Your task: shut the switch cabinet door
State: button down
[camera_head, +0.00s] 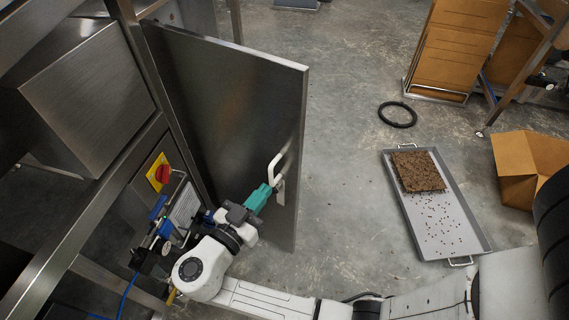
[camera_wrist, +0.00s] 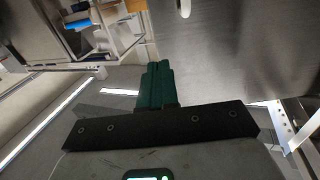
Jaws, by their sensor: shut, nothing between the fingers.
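The switch cabinet door (camera_head: 225,105) is a wide dark metal panel in the head view. It stands open, swung out from the steel frame on its left. A pale handle (camera_head: 277,167) sits near its free right edge. My gripper (camera_head: 264,195) has teal fingers shut together and empty, just below the handle and in front of the door's lower right part. I cannot tell whether they touch the door. In the wrist view my shut gripper (camera_wrist: 155,72) points toward the edge of a broad metal panel (camera_wrist: 235,50), seemingly the door.
A red switch on a yellow plate (camera_head: 158,173) is on the frame at left. A grey tray (camera_head: 440,215) with a brown block lies on the floor at right, near a black ring (camera_head: 397,114) and a cardboard box (camera_head: 530,160).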

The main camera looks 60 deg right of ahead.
aim_at(295, 153)
jog(key=d+p, duration=0.2)
jog(key=d, duration=0.9)
jog(key=shift+w+d, duration=0.15)
jog(key=shift+d, duration=0.25)
